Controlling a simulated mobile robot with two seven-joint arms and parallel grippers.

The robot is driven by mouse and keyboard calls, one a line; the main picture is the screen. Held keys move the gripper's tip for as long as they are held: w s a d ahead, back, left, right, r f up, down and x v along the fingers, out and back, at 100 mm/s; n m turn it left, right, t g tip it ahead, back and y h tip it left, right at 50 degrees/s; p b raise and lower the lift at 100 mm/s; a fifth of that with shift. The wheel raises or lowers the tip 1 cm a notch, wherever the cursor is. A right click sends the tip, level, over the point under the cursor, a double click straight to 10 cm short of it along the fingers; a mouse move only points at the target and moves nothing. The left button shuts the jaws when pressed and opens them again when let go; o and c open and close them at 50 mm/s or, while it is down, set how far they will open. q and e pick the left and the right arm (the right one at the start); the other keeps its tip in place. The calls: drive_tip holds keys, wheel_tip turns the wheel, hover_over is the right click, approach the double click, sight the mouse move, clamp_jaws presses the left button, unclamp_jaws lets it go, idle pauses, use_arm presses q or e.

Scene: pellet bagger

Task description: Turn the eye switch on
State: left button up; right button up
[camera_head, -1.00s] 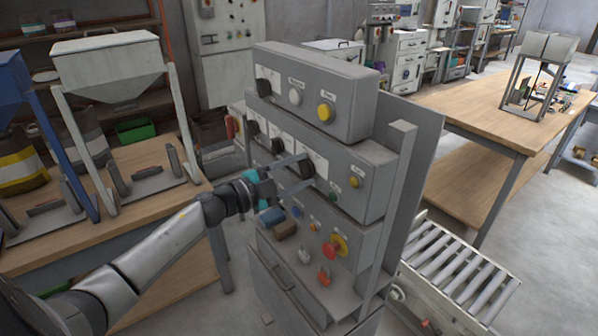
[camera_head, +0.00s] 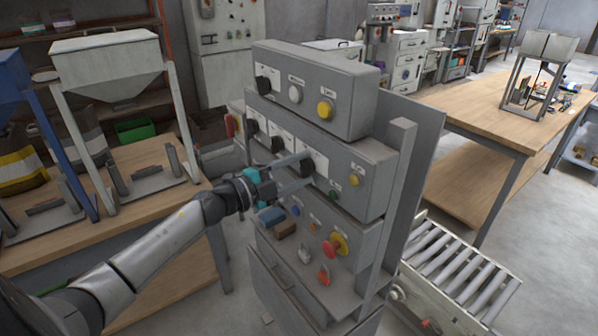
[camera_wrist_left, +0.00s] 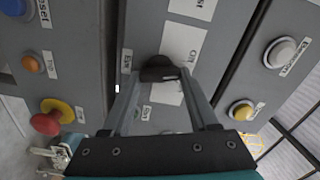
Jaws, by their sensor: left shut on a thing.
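The eye switch is a black rotary knob (camera_head: 306,166) on the middle grey box of the panel. It also shows in the left wrist view (camera_wrist_left: 158,69), in front of a white plate (camera_wrist_left: 183,50) with small lettering. A small label that seems to read "Eye" is beside it. My left gripper (camera_head: 308,167) reaches in from the left with its two fingers on either side of the knob. In the wrist view the gripper (camera_wrist_left: 160,76) is shut on the knob. The fingers partly hide the knob, and its exact pointer angle is hard to tell. My right gripper is not in view.
A yellow button (camera_head: 354,181) is right of the knob, and a green button (camera_head: 333,196) is just below it. A red emergency button (camera_head: 333,246) sits on the lower box. More black knobs (camera_head: 277,144) are to the left. A roller conveyor (camera_head: 455,275) stands at right.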

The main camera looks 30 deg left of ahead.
use_arm(q)
drive_tip(key=m+b, duration=0.1)
drive_tip(key=m, duration=0.3)
drive_tip(key=shift+f+m+b, duration=0.2)
drive_tip(key=shift+m+b, duration=0.1)
drive_tip(key=shift+b, duration=0.05)
drive_tip(key=m+b, duration=0.2)
drive_tip(key=m, duration=0.2)
drive_tip(key=shift+m, duration=0.3)
drive_tip(key=o, duration=1.4)
drive_tip(key=shift+s+a, duration=0.1)
drive_tip(key=shift+s+a+f, duration=0.1)
drive_tip(key=shift+s+a, duration=0.1)
drive_tip(key=shift+s, duration=0.35)
drive_tip(key=b+v, duration=0.1)
drive_tip(key=v, duration=1.3)
